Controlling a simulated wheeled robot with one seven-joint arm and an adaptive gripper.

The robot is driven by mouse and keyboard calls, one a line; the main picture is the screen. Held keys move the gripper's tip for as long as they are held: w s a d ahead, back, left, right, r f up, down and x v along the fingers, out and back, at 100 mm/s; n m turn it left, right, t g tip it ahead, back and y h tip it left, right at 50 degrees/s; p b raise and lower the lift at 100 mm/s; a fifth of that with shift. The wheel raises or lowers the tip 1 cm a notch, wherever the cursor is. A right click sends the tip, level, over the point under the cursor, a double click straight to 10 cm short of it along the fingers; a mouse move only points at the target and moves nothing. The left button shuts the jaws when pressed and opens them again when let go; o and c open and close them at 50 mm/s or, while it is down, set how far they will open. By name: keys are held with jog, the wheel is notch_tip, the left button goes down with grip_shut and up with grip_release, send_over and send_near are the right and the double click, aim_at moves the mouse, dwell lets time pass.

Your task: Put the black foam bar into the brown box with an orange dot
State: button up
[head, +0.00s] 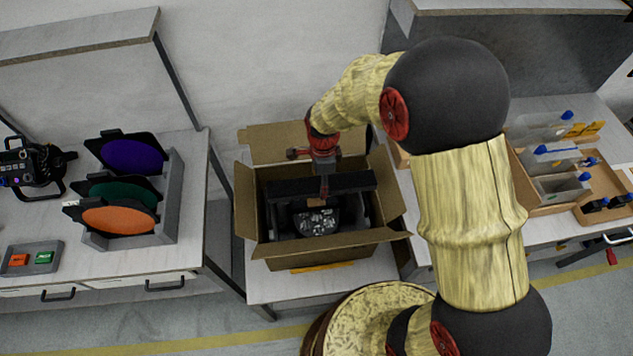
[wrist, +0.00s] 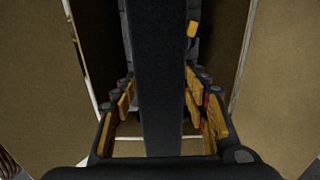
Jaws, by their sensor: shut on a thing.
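The brown box (head: 328,252) stands open on a low table, flaps spread. A dark stage light with a round lens face (head: 316,221) sits inside it. My gripper (head: 323,186) points down into the box opening and is shut on the black foam bar (head: 352,182). The bar lies level across the opening, between the side walls, behind the lens face. In the wrist view the bar (wrist: 160,70) runs lengthwise between the fingers of my gripper (wrist: 162,115). I cannot tell whether the bar touches the light or walls. I cannot make out the orange dot.
The box flaps (head: 280,145) stick outward around the opening. On the left table, a grey rack (head: 165,215) holds purple, green and orange filters, near a small grey tray (head: 32,258). The right table carries clear bins (head: 560,187) and a cardboard tray (head: 598,185).

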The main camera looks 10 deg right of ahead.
jog(key=shift+f+b, duration=1.9)
jog(key=shift+f, duration=1)
jog(key=o, duration=1)
notch_tip(320, 180, up, 12)
